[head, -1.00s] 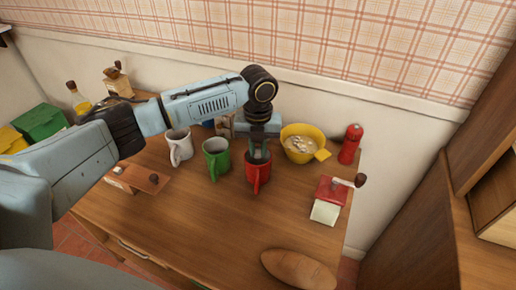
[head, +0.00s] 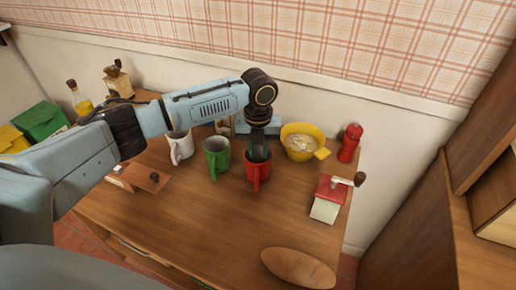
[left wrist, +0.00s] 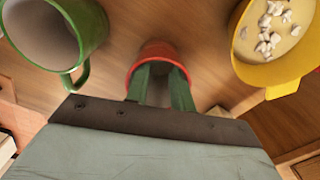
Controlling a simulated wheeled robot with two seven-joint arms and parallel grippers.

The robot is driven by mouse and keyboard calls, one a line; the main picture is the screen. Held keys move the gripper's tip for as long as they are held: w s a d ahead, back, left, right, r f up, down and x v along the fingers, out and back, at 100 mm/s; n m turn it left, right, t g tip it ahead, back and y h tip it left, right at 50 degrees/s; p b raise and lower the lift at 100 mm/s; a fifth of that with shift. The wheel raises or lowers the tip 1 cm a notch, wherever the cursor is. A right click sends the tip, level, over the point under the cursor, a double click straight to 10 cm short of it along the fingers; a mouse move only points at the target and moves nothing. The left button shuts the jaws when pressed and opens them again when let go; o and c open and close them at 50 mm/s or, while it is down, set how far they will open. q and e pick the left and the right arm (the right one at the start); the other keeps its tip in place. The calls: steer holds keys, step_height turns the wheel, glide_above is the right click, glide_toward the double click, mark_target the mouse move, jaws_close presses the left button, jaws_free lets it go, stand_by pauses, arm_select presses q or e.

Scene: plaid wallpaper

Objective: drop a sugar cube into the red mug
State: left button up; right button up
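The red mug (head: 257,177) stands upright on the wooden table, to the right of the green mug (head: 217,155). My left gripper (head: 258,155) points down over the red mug. In the left wrist view its two green fingers (left wrist: 161,75) are apart, with their tips at or inside the mug's rim (left wrist: 155,48). I see no sugar cube between them; the inside of the mug is mostly hidden. The yellow bowl (head: 301,143) stands right of the red mug and holds several white sugar cubes (left wrist: 268,28). My right gripper is not in view.
A white mug (head: 180,147) stands left of the green one. The table's front middle is clear. The wall is close behind.

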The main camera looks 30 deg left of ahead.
arm_select(q)
steer(key=shift+r, duration=0.25)
step_height(320, 180, up, 13)
steer(key=p, duration=0.2)
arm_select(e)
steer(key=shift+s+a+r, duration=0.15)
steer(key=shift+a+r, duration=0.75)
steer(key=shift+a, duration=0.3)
arm_select(q)
steer(key=shift+f, duration=0.15)
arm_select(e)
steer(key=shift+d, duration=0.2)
